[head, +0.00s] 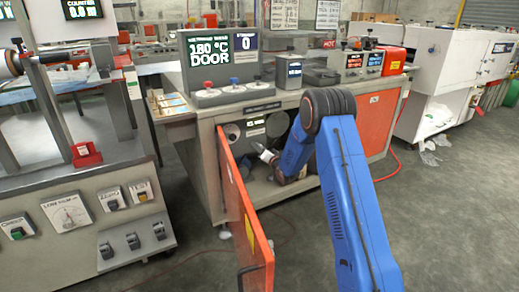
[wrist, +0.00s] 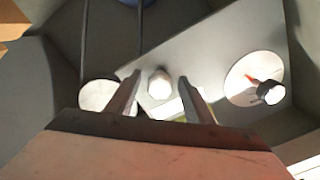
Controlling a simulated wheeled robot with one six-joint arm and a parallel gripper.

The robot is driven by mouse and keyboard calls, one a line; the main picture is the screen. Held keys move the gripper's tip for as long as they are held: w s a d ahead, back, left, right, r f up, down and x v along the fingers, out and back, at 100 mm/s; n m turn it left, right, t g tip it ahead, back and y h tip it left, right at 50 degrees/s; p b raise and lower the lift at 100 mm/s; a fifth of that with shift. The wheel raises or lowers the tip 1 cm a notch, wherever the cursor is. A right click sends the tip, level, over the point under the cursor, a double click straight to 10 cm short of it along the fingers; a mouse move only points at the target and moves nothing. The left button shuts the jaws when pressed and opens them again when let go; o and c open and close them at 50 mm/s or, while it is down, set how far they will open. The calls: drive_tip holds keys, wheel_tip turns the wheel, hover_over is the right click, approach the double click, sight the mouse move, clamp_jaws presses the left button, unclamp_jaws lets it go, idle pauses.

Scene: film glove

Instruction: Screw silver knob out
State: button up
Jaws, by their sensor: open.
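A pale silver knob (wrist: 160,84) shows in the wrist view on a grey panel. It appears between the fingertips of my gripper (wrist: 159,94), with a gap on each side. The fingers are open and hold nothing. How far the knob lies beyond the tips is hard to tell. In the head view my gripper (head: 258,149) reaches into the open bay of the grey machine (head: 190,160). I cannot make out the silver knob there.
A white disc (wrist: 97,94) is left. The orange door (head: 246,215) stands open left of my arm. An orange panel (head: 376,124) is right.

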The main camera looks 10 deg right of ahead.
drive_tip(key=shift+w, duration=0.15)
drive_tip(key=c, duration=1.1)
drive_tip(key=shift+o, duration=0.2)
